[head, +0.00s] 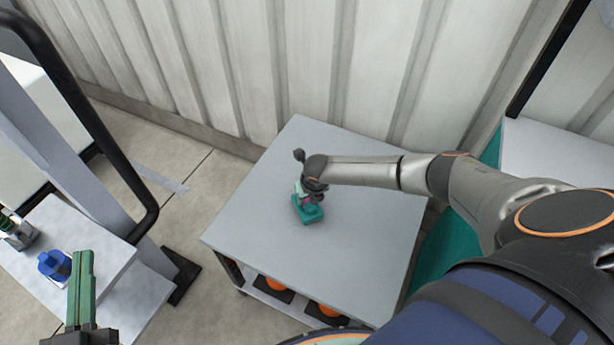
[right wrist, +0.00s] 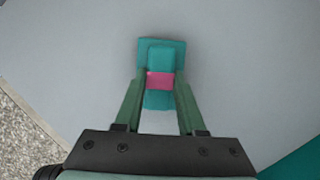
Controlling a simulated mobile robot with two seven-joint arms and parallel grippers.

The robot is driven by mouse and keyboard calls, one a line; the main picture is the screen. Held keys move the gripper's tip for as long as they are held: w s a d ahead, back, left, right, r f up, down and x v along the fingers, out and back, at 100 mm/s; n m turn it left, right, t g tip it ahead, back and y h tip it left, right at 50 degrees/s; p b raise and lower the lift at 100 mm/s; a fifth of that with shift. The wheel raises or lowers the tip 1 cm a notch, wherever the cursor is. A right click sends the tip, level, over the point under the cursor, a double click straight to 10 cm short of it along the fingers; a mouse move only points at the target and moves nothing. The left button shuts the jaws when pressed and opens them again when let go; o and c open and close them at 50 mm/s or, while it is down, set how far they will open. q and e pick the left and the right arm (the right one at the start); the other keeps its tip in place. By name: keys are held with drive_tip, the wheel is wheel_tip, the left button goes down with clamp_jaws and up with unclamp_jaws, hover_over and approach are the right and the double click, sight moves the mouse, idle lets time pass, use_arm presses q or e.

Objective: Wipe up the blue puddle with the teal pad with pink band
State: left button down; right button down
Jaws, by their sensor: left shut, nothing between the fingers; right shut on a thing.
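The teal pad (head: 309,216) is on or just above the grey tabletop (head: 370,235), near its middle. In the right wrist view the teal pad (right wrist: 160,56) has a teal grip with a pink band (right wrist: 160,81). My right gripper (right wrist: 160,100) has its green fingers on both sides of this grip and is shut on it; the arm partly covers it in the head view (head: 305,193). My left gripper (head: 84,256) is shut and empty at the lower left, away from the table. No blue puddle shows in either view; the pad and arm hide part of the tabletop.
A white shelf (head: 105,250) at the left holds a blue object (head: 55,265). A black rail (head: 105,145) stands beside it. Orange things (head: 275,284) sit on a lower shelf under the table. A ribbed wall (head: 300,60) closes the back. The visible tabletop around the pad is clear.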

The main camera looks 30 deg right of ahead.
drive_tip(key=shift+r+p, duration=2.75)
drive_tip(key=shift+r, duration=0.3)
wheel_tip(320, 180, up, 3)
drive_tip(key=p, duration=0.3)
